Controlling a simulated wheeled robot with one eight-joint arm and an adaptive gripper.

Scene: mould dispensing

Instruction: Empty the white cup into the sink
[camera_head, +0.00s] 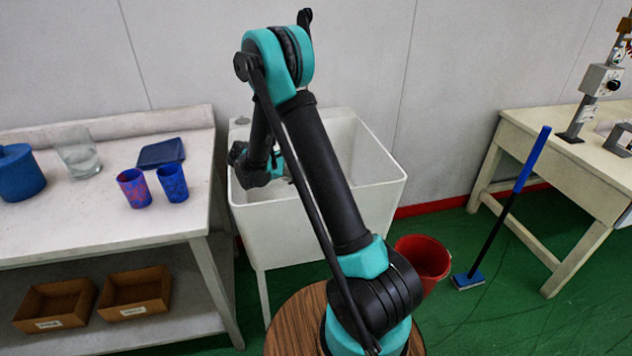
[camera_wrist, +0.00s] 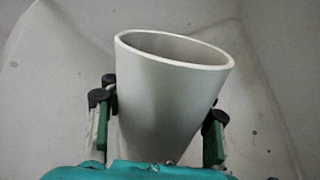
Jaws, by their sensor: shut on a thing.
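The white cup (camera_wrist: 168,95) is between the two fingers of my gripper (camera_wrist: 160,108) in the wrist view. My gripper is shut on the cup's sides. The cup's rim is at the top of the picture, and its inside is only partly seen; I cannot tell whether anything is in it. The sink (camera_head: 318,228) is a deep white basin against the wall in the head view. My arm reaches over it, with my gripper end at the basin's left side. The cup cannot be made out in the head view. Pale, spotted surfaces surround the cup in the wrist view.
On the left table (camera_head: 75,225) stand a red-and-blue cup (camera_head: 134,190), a blue cup (camera_head: 173,184), a glass beaker (camera_head: 78,153) and a blue container (camera_head: 20,173). A red bucket (camera_head: 428,258) and a blue-handled brush (camera_head: 510,205) are right of the sink.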

